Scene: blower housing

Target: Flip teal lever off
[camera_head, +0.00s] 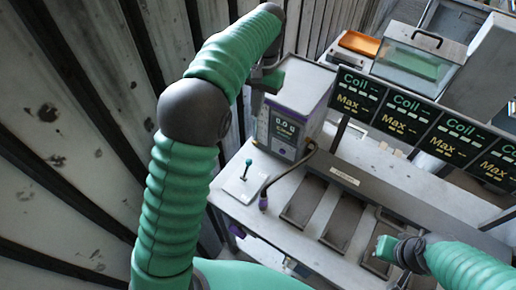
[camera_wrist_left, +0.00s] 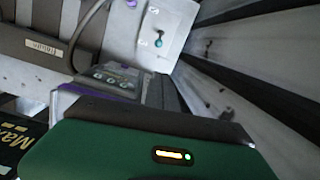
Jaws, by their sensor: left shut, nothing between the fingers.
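The teal lever (camera_head: 247,168) is a small stick with a teal tip on a pale square plate (camera_head: 240,187), at the left end of the bench. It also shows in the left wrist view (camera_wrist_left: 158,43), near the top, on its plate. My left gripper (camera_head: 268,84) is above and behind the lever, beside the top of the control box, apart from the lever. It is shut and empty; its fingertips are hard to make out. My right gripper (camera_head: 385,249) is at the lower right over the bench front; its fingers are not clear.
The grey control box (camera_head: 300,98) with a display stands just behind the lever plate. A dark cable with a purple plug (camera_head: 263,203) hangs to the right of the plate. Dark recessed slots (camera_head: 304,202) lie further right. A ribbed wall (camera_head: 60,130) closes the left side.

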